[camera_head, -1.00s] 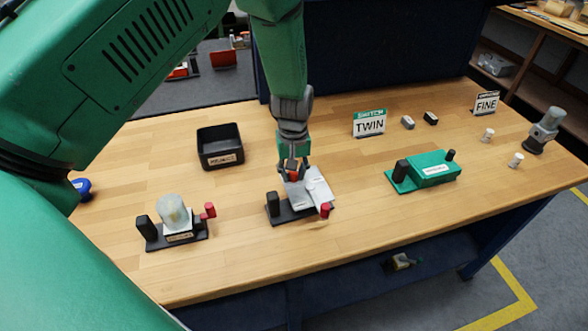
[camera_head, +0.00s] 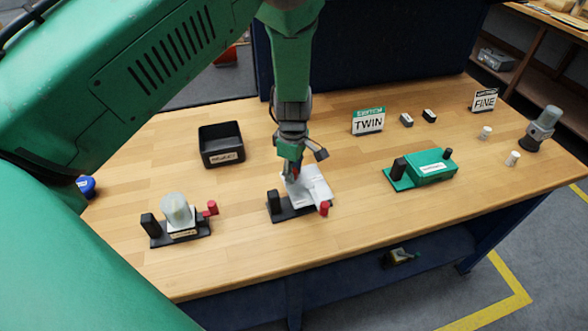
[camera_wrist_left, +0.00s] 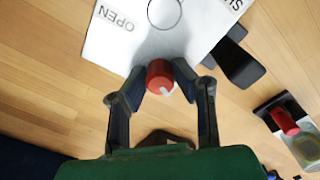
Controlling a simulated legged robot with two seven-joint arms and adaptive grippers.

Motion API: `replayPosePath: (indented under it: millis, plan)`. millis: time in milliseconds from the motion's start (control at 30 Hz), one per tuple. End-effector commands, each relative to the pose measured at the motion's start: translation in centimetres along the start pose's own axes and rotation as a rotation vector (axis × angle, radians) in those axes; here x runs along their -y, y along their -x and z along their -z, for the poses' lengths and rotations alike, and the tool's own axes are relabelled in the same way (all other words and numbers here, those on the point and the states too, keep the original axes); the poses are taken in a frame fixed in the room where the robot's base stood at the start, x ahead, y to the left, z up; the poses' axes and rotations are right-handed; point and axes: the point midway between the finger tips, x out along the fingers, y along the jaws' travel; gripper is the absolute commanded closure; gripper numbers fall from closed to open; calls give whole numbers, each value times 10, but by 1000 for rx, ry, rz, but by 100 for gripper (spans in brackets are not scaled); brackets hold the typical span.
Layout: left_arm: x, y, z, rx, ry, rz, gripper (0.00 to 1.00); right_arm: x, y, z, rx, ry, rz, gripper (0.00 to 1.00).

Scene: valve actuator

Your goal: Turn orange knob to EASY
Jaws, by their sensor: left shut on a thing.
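The orange-red knob (camera_wrist_left: 161,76) sits at the edge of a white plate (camera_wrist_left: 150,30) in the left wrist view. Its pale mark points to the lower right in that view. The plate carries the words OPEN and, cut off, "SHU"; I see no EASY there. My left gripper (camera_wrist_left: 158,68) is shut on the knob, with one finger on each side. In the head view my left gripper (camera_head: 289,170) comes down from above onto the white-topped unit (camera_head: 310,187), and the knob is mostly hidden. My right gripper is not in view.
A lamp unit (camera_head: 178,215) stands to the left and a black bin (camera_head: 221,144) behind. A green unit (camera_head: 432,168), TWIN sign (camera_head: 369,121) and FINE sign (camera_head: 485,99) stand to the right. The unit has a black post (camera_head: 273,203) and a red handle (camera_head: 324,208).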

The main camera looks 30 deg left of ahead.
Motion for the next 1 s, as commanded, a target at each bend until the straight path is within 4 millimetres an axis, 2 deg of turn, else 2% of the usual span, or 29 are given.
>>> replayPosePath:
  millis: [400, 1000]
  plan:
    - [0, 0, 0, 0, 221, -1, 100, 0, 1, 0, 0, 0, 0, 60]
    - [-1, 0, 0, 0, 265, -1, 100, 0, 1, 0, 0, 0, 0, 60]
